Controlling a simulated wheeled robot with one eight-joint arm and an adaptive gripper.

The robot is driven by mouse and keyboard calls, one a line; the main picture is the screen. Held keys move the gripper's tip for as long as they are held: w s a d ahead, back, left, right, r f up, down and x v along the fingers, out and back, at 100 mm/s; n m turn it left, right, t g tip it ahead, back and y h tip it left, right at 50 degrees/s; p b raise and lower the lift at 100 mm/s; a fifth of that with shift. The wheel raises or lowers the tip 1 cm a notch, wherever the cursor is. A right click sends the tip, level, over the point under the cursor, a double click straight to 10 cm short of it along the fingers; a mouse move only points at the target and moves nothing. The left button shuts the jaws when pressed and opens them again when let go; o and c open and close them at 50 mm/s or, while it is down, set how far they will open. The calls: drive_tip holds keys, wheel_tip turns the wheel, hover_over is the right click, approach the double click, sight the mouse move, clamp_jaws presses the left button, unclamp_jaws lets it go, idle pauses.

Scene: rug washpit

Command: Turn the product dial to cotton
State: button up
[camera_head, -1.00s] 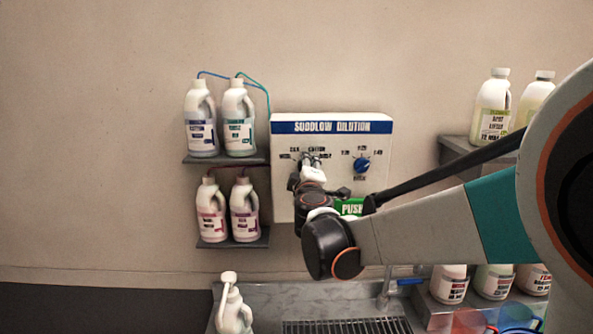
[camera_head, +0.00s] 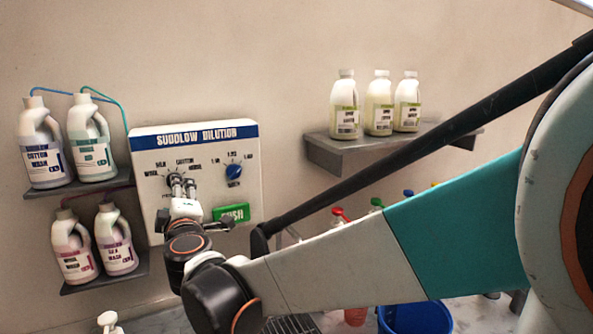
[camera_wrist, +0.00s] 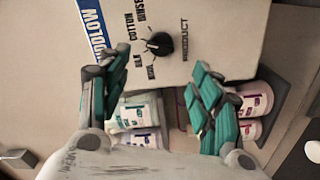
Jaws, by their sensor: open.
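The white dispenser panel (camera_head: 150,215) with a blue "Suddlow Dilution" header is on the wall. Its product dial (camera_wrist: 159,44) is a black knob with a white mark, ringed by wool, silk, cotton and rinse labels in the wrist view. The mark seems to face left, towards the silk and cotton side; I cannot tell exactly which label. My gripper (camera_head: 181,182) is in front of the dial in the head view and mostly hides it. In the wrist view my gripper (camera_wrist: 158,68) is open and empty, with the dial just beyond and between its fingertips.
A blue dial (camera_head: 234,171) and a green push button (camera_head: 231,213) are right of my gripper. Bottles stand on shelves at left (camera_head: 100,284), and three more stand on a right shelf (camera_head: 335,150). A blue bucket (camera_head: 425,318) is below.

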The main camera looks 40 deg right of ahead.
drive_tip(key=shift+s+a, duration=0.2)
drive_tip(key=shift+s, duration=0.95)
drive_tip(key=s+d+f+m+g+h+b, duration=0.1)
drive_tip(key=s+d+f+m+g+b, duration=0.1)
drive_tip(key=s+d+f+m+b, duration=0.3)
drive_tip(key=s+d+f+m+g+h+b, duration=0.1)
drive_tip(key=s+d+f+g+b, duration=0.15)
drive_tip(key=f, duration=0.45)
drive_tip(key=s+a+f+m+g+y+b, duration=0.2)
drive_tip(key=s+f+b, duration=0.4)
drive_tip(key=s+f, duration=0.3)
drive_tip(key=s+a+f+m+g+y+b, duration=0.3)
drive_tip(key=s+f+b, duration=0.3)
drive_tip(key=s+f, duration=0.4)
wheel_tip(320, 180, down, 6)
drive_tip(key=shift+a+r+m+g, duration=0.25)
drive_tip(key=shift+m+g, duration=0.15)
drive_tip(key=shift+g, duration=0.15)
drive_tip(key=shift+r, duration=0.1)
